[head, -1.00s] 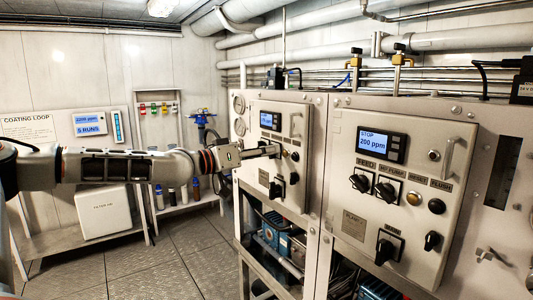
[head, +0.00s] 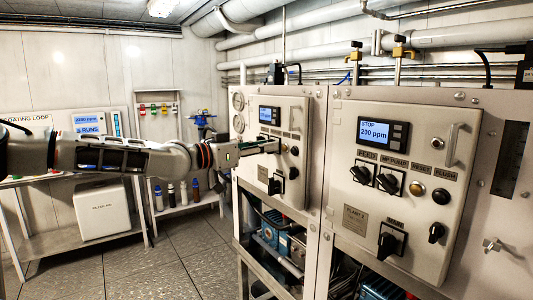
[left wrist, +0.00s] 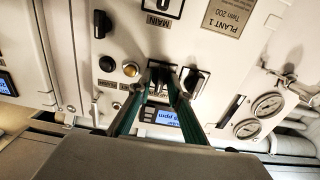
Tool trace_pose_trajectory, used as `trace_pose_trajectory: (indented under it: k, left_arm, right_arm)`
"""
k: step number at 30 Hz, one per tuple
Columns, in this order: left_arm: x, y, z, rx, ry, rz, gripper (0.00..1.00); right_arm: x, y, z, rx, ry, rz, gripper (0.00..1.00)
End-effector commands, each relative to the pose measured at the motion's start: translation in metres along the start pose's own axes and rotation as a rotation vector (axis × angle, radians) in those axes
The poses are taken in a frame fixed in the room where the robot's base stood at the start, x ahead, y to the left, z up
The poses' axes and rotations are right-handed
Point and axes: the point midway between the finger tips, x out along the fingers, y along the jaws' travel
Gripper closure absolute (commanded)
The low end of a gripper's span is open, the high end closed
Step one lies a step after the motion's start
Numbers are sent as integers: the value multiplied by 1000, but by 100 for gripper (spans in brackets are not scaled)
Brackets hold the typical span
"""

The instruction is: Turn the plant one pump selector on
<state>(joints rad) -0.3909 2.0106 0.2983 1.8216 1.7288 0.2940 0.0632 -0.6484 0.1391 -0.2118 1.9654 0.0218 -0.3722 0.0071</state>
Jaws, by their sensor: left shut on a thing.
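The plant one panel (head: 272,178) is the farther white control box in the head view. Its label plate (left wrist: 227,14) reads "PLANT 1" in the left wrist view, where the panel appears upside down. My left gripper (head: 274,146) reaches it from the left. In the left wrist view its green fingers (left wrist: 161,74) are shut on the black pump selector knob (left wrist: 160,78), which they partly hide. A second black selector (left wrist: 195,82) stands just right of it, outside the fingers. The lit display (left wrist: 174,118) shows between the fingers. My right gripper is out of view.
A yellow reset button (left wrist: 130,69) and another black knob (left wrist: 106,63) lie close left of the held selector. The main selector (left wrist: 162,6) is at the top. A second, similar panel (head: 405,180) stands nearer on the right. The floor (head: 170,265) at the left is clear.

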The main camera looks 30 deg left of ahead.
Motion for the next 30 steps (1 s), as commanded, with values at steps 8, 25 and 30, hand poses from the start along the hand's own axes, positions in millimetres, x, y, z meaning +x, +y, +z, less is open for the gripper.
trace_pose_trajectory:
  k: [8, 25, 30]
  left_arm:
    - [0, 0, 0, 37, -1, 0, 100]
    - [-3, 0, 0, 34, -1, -1, 75]
    - [-16, -1, -2, 34, 3, -2, 75]
  right_arm:
    - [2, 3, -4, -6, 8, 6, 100]
    - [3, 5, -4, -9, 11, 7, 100]
    - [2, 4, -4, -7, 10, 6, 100]
